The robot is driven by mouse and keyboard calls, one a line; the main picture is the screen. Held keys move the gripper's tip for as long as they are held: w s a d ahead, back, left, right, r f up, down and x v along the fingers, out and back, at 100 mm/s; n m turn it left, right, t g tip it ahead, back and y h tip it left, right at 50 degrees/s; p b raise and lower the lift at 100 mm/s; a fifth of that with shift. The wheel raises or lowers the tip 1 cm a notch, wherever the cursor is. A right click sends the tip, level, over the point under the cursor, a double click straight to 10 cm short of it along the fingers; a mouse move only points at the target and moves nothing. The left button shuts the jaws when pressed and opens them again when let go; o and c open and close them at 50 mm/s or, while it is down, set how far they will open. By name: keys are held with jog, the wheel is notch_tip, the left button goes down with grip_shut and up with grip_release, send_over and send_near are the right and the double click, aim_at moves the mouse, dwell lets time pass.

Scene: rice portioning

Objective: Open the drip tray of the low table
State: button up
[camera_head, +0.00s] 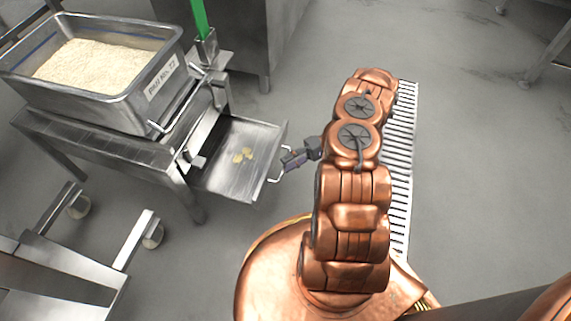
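The low table (95,150) is a steel stand at the left. Its drip tray (218,178) is a shallow metal drawer that stands well out from the table's right side. A few pale yellow pieces (242,155) lie in it. The tray has a wire handle (276,179) on its right front edge. My gripper (287,163) is at the handle, at the end of my copper-coloured arm. Its fingers are small and dark here, and I cannot tell whether they are closed on the handle or only beside it.
A steel bin of rice (120,90), labelled "Pan No. 77", stands on the low table. A green upright handle (199,18) rises behind the tray. A wheeled steel frame (60,270) is at the lower left. A slotted floor drain (400,150) runs behind my arm. Open floor lies at the right.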

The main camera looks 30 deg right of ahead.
jog(key=d+r, duration=0.1)
jog(key=d, duration=0.9)
jog(key=shift+s+r, duration=0.2)
jog(key=shift+s, duration=0.2)
dwell(0.4)
